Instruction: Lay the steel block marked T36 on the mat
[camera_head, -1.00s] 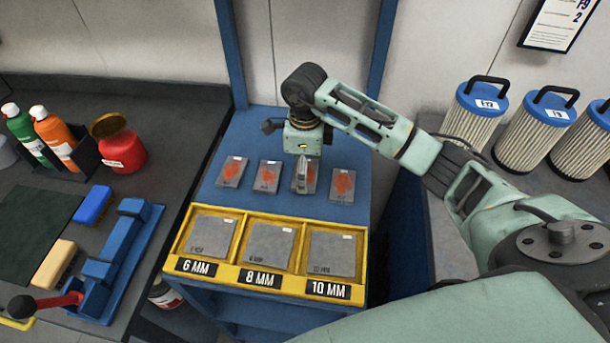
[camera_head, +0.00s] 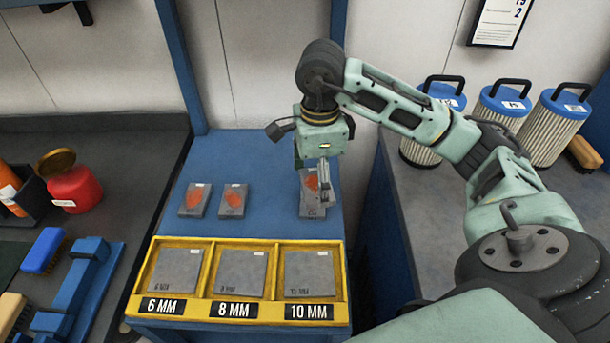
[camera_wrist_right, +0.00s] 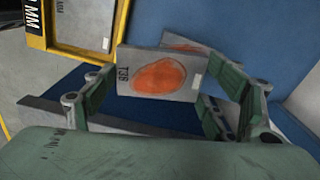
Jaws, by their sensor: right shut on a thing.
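The steel block marked T36 (camera_wrist_right: 158,75) has an orange-red patch and is held between the fingers of my right gripper (camera_wrist_right: 165,95) in the right wrist view. In the head view my right gripper (camera_head: 322,180) is shut over the far right of the blue bench, and the held block is mostly hidden there. A sliver of a dark green mat (camera_head: 8,262) shows at the left edge. My left gripper is not in view.
Two patched blocks (camera_head: 194,200) (camera_head: 233,201) lie on the bench. A yellow tray (camera_head: 132,305) holds plates in 6, 8 and 10 MM compartments in front. A blue clamp-like tool (camera_head: 80,285), a brush (camera_head: 44,250) and a red container (camera_head: 75,190) stand left. Blue-capped filters (camera_head: 505,100) stand right.

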